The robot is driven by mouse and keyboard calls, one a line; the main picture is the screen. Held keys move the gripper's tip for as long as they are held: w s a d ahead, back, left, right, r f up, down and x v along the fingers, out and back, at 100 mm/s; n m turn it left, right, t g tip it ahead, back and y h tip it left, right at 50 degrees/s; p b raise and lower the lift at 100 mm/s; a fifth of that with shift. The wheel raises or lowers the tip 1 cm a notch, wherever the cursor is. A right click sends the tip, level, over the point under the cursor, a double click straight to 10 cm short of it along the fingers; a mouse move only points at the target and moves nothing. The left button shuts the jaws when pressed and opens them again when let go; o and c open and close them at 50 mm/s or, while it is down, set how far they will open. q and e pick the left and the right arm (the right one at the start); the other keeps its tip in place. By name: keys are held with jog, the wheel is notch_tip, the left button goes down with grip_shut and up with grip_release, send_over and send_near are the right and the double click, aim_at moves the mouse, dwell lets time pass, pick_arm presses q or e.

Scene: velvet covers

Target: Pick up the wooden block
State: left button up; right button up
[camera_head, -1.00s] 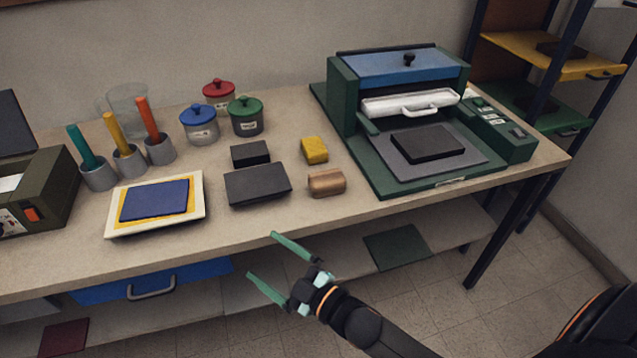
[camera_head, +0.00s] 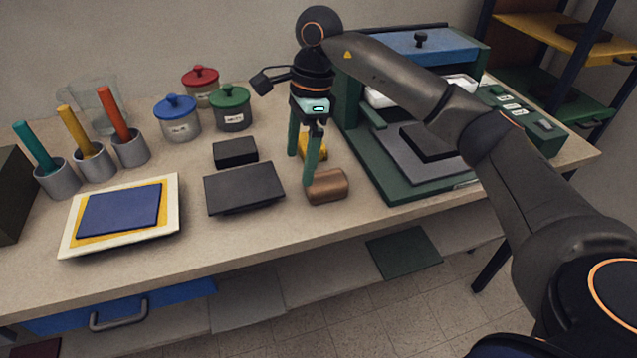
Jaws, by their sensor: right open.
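The wooden block (camera_head: 328,188) is a small brown piece with rounded edges, lying on the table near its front edge, left of the green press. My right gripper (camera_head: 301,168) points down with its two green fingers apart and nothing between them. Its nearer fingertip is at the block's upper left edge in the picture; I cannot tell whether it touches. The other fingertip is farther back and to the left. My left gripper is not in view.
A yellow block (camera_head: 319,152) is partly hidden behind my fingers. A dark slab (camera_head: 244,188) and a smaller black block (camera_head: 235,152) lie to the left. The green press (camera_head: 400,183) stands close on the right. Lidded pots, including a green-lidded one (camera_head: 230,108), stand behind.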

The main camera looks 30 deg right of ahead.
jog(key=w+d+r+h, duration=0.1)
jog(key=d+r+h, duration=0.1)
jog(key=d, duration=0.4)
send_over(329, 178)
jog(key=f, duration=0.5)
jog(key=shift+w+a+f+b, duration=0.1)
jog(key=shift+w+a+b, duration=0.1)
jog(key=shift+w+b, duration=0.15)
jog(key=shift+s+d+f, duration=0.1)
jog(key=shift+s+f, duration=0.1)
jog(key=shift+f, duration=1.4)
jog(key=shift+s+d+f, duration=0.1)
jog(key=shift+s+f, duration=0.05)
jog(key=shift+f, duration=1.4)
jog(key=shift+r, duration=0.1)
jog(key=c, duration=1.5)
